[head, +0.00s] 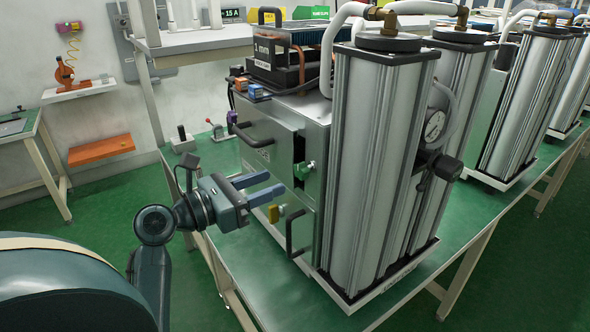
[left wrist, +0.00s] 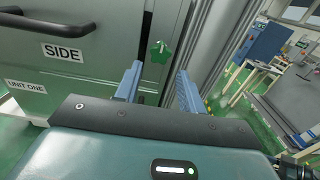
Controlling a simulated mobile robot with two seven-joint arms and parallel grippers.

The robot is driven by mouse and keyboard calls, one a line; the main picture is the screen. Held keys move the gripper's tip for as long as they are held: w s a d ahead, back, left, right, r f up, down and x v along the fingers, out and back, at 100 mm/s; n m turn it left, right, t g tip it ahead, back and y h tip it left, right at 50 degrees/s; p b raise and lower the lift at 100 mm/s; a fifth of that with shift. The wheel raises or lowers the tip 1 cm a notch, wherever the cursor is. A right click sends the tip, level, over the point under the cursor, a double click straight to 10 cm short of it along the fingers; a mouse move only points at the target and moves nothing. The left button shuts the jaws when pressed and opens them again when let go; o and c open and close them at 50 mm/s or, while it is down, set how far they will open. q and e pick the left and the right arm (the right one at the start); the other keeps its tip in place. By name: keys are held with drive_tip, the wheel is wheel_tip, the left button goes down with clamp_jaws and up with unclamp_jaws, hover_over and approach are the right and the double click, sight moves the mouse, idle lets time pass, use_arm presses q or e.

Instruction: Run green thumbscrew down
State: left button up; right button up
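The green thumbscrew (head: 304,170) sits on the front face of the metal cabinet, beside a dark slot, in the head view. In the left wrist view the green star-shaped knob (left wrist: 160,51) shows ahead of and between my finger lines. My left gripper (head: 270,191) is open, with two blue fingers pointing at the cabinet, a little below and left of the knob. Its fingers also show apart in the left wrist view (left wrist: 157,82), with nothing between the tips. A gap remains between fingertips and knob. My right gripper is not in view.
A yellow knob (head: 273,213) and a black handle (head: 295,236) sit lower on the cabinet. Another dark handle (head: 240,132) is higher up. Tall silver columns (head: 378,170) stand to the right on the green bench (head: 262,282). A toggle clamp (head: 215,128) stands behind.

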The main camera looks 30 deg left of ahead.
sight(298, 173)
use_arm(q)
drive_tip(key=x, duration=0.7)
drive_tip(key=shift+p, duration=0.35)
drive_tip(key=c, duration=0.7)
drive_tip(key=shift+m, duration=0.4)
